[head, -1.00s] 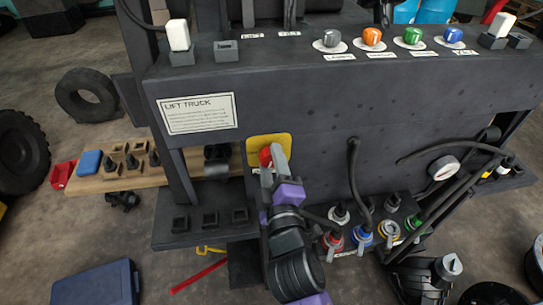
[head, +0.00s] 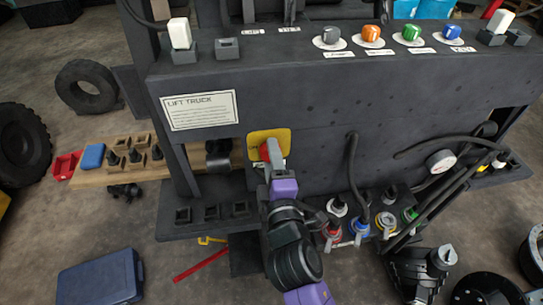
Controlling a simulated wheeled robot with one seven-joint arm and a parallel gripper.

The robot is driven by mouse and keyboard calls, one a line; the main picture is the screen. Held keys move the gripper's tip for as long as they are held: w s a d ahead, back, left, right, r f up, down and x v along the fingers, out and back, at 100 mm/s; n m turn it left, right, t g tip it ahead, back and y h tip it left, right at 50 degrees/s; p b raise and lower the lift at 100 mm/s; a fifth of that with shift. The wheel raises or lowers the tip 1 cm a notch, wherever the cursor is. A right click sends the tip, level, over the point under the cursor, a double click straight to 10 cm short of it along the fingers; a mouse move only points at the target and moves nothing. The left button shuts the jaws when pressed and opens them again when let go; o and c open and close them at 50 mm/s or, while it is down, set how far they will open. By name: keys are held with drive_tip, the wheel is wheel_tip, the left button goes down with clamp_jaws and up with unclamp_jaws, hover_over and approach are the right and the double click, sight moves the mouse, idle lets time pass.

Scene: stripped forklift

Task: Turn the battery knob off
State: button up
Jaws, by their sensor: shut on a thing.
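The battery knob (head: 265,153) is red and sits on a yellow plate (head: 284,136) on the front of the dark forklift body, below the "LIFT TRUCK" label. My gripper (head: 272,154) reaches up to it from below and is shut on the knob. The gripper's grey fingers cover most of the knob, so its turned position is hard to read.
Grey, orange, green and blue knobs (head: 371,34) line the top panel. Red, blue, yellow and green connectors (head: 360,229) with hoses stand on the lower ledge right of my arm. A black hose (head: 352,165) hangs right of the plate. Empty sockets (head: 211,213) lie to the left.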

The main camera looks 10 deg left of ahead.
drive_tip(key=o, duration=1.4)
drive_tip(key=shift+b+v, duration=0.65)
drive_tip(key=shift+v, duration=3.3)
drive_tip(key=s+d+f+m+g+h, duration=0.1)
drive_tip(key=s+d+m, duration=0.5)
drive_tip(key=s, duration=0.5)
drive_tip(key=s+d+f+m+h+b, duration=0.1)
drive_tip(key=s+d+f+m+h, duration=0.1)
drive_tip(key=s+d+m, duration=0.5)
drive_tip(key=s+d+f+m+g+h+b, duration=0.1)
drive_tip(key=s+d+f+m+h, duration=0.1)
drive_tip(key=s+d+m, duration=0.4)
drive_tip(key=shift+s+d+f+m+g, duration=0.1)
drive_tip(key=shift+s+d, duration=0.55)
drive_tip(key=shift+s, duration=0.8)
drive_tip(key=shift+s+d+f+m+g, duration=0.1)
drive_tip(key=shift+s+d, duration=0.55)
drive_tip(key=shift+s, duration=0.75)
drive_tip(key=shift+s+d+m+g, duration=0.1)
drive_tip(key=shift+s+d, duration=0.55)
drive_tip(key=shift+s, duration=0.8)
